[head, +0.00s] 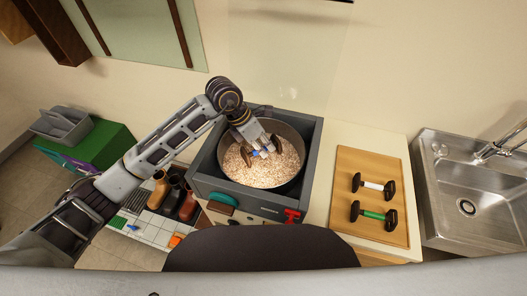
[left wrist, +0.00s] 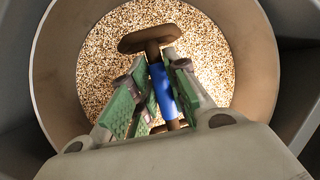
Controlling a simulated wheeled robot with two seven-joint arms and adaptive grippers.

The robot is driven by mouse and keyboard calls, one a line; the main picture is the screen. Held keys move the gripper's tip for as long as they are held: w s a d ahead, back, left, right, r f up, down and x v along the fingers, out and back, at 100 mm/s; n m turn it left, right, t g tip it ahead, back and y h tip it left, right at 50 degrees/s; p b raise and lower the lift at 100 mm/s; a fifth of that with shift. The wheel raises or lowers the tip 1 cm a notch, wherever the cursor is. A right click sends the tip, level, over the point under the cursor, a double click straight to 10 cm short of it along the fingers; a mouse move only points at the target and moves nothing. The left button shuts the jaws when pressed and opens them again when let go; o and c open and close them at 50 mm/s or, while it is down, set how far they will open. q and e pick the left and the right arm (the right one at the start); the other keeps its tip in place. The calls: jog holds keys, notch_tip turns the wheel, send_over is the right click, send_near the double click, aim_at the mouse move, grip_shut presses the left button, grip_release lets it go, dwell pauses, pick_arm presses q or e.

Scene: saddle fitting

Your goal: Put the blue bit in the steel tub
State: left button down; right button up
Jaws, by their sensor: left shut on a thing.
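The blue bit, a blue bar with brown end pieces, shows in the left wrist view (left wrist: 163,92) and small in the head view (head: 265,152). My left gripper (head: 263,146) is shut on its blue middle, with green-padded fingers on either side in the left wrist view (left wrist: 156,82). The gripper and bit are over the mouth of the round steel tub (left wrist: 52,75), which holds pale grain. I cannot tell whether the bit touches the grain. The tub (head: 224,150) sits in a dark grey square box. My right gripper is not in view.
Right of the box, a wooden board (head: 372,160) holds a white-barred bit (head: 372,185) and a green-barred bit (head: 373,214). A metal sink (head: 470,180) is at far right. Brown and dark bottles (head: 170,195) stand at lower left. A red clamp-like thing (head: 291,215) is on the box front.

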pick_arm(q)
jog(key=shift+f, duration=1.8)
jog(key=c, duration=1.4)
grip_release()
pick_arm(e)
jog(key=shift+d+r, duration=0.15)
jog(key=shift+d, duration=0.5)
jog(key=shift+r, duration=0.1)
